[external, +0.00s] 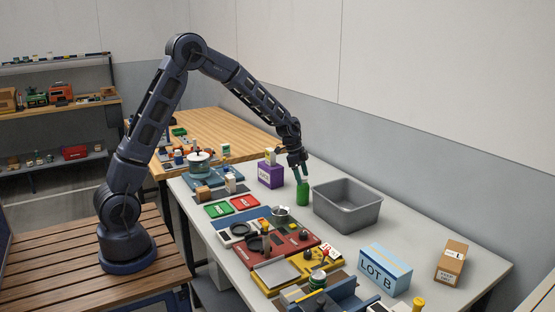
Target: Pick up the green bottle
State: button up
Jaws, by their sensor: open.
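The green bottle (303,194) stands upright on the grey table, just left of a grey bin. My gripper (299,171) points down over it, with its fingers at the bottle's upper part. The jaws are open. In this view the fingers overlap the bottle's top, and I cannot tell whether they touch it or stand around it.
The grey bin (347,208) stands close on the right of the bottle. A purple box (270,176) stands close on the left. Red and green trays, tools and small parts cover the table's near left side. A blue LOT B box (384,270) and a brown box (451,262) stand at the front right.

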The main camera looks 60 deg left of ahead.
aim_at(305, 184)
jog(key=x, duration=0.4)
jog(key=shift+d+f, duration=0.15)
jog(key=shift+f, duration=0.25)
jog(key=c, duration=1.2)
jog(key=shift+r, duration=0.1)
jog(key=shift+c, duration=0.2)
